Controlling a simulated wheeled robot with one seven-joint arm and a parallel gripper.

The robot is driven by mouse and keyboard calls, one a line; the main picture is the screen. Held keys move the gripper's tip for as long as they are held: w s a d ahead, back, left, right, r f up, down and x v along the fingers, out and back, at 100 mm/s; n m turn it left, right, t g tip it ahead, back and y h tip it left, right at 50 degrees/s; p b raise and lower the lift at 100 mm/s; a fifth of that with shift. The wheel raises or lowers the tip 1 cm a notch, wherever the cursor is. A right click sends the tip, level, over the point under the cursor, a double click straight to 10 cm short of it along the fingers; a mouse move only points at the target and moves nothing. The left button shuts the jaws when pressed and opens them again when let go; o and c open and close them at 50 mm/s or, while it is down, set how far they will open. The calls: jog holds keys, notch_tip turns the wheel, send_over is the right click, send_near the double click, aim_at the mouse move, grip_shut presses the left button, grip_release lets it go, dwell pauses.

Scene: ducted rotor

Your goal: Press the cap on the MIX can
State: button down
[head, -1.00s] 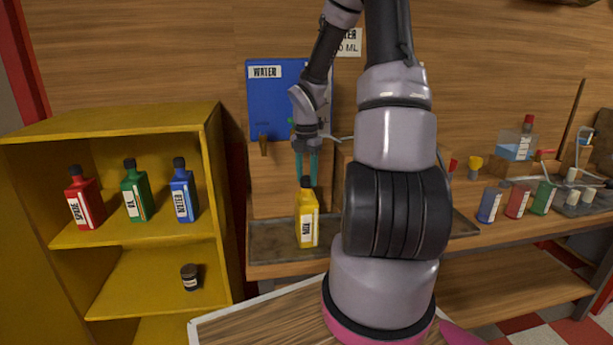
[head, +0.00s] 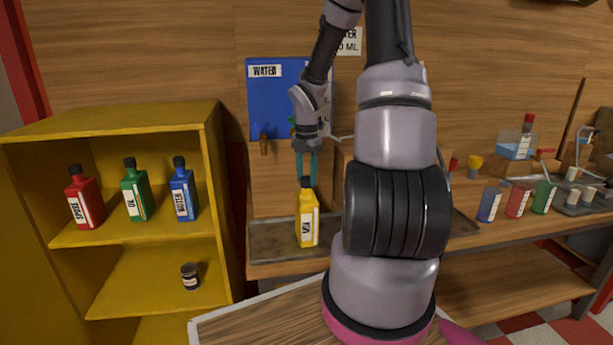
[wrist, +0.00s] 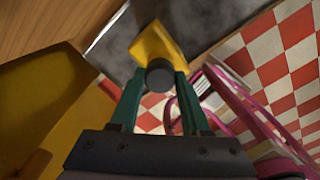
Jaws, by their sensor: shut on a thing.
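The MIX can (head: 307,220) is yellow with a white label and stands upright on a dark metal tray (head: 270,240). A black cap (head: 306,182) is at the top of its neck, between the green fingertips of my gripper (head: 306,172). My gripper points straight down and is shut on the cap. In the wrist view the dark round cap (wrist: 160,75) shows between the two fingers of my gripper (wrist: 157,85), with the yellow can (wrist: 155,45) behind it. I cannot tell how far the cap is seated.
A yellow shelf (head: 110,118) at left holds red (head: 84,198), green (head: 136,190) and blue (head: 183,190) capped cans and a small dark jar (head: 190,276). A blue WATER tank (head: 268,100) stands behind my gripper. Several coloured containers stand on the bench at right.

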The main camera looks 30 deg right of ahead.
jog(key=shift+c, duration=1.4)
grip_release()
jog(key=shift+o, duration=0.2)
jog(key=shift+o, duration=1.2)
jog(key=shift+r, duration=0.1)
jog(key=shift+r, duration=3.4)
